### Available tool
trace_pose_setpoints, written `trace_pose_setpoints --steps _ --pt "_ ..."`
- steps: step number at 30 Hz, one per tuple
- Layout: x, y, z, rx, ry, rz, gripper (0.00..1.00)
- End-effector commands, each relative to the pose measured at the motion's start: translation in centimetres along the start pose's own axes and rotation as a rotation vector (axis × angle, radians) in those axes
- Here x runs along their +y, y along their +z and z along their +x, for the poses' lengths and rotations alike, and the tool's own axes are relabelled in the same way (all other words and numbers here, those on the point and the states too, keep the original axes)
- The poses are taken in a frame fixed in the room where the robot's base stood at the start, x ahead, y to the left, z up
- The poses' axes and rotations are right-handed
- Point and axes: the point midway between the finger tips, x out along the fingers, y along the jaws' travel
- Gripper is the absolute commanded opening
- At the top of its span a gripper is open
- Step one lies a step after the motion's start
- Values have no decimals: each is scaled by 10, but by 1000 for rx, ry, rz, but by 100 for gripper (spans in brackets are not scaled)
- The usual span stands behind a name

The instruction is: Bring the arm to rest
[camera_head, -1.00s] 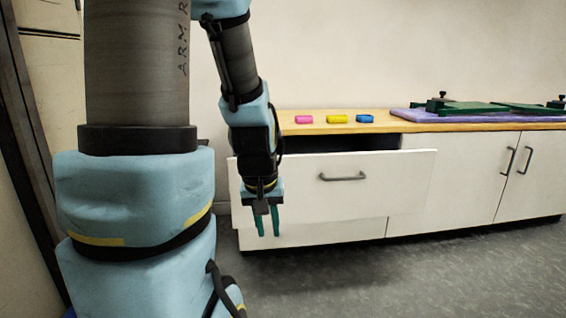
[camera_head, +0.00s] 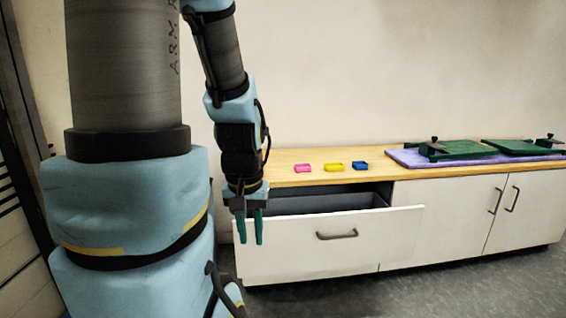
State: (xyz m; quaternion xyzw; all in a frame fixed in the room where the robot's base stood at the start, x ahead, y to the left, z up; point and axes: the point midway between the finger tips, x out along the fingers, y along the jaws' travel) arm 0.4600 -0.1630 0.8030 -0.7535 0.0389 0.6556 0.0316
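My gripper (camera_head: 249,231) hangs with its two teal fingers pointing down, in front of the left end of the open drawer (camera_head: 330,240). The fingers are slightly apart with nothing visible between them. My arm comes down from the upper left and hides part of the wall and the counter's left end.
The drawer stands pulled out from the white cabinet, its visible inside empty. On the wooden counter (camera_head: 286,169) lie a pink block (camera_head: 302,168), a yellow block (camera_head: 334,167) and a blue block (camera_head: 360,166). Green boards (camera_head: 460,149) lie on a purple mat (camera_head: 410,160). Grey floor is clear in front.

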Motion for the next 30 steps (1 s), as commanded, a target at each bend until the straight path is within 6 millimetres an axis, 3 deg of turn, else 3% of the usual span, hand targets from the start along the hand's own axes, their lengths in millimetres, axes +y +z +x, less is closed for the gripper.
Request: trace_pose_setpoints --steps 1,3,9,12,17,30 --pt "0 -4 -32 0 0 0 27" --pt "0 -8 -54 0 0 0 27" --pt "0 -15 -107 0 0 0 27" --pt "0 -17 -123 0 0 0 27" --pt "0 -19 -134 0 0 0 27" --pt "0 -19 -133 0 0 0 27"
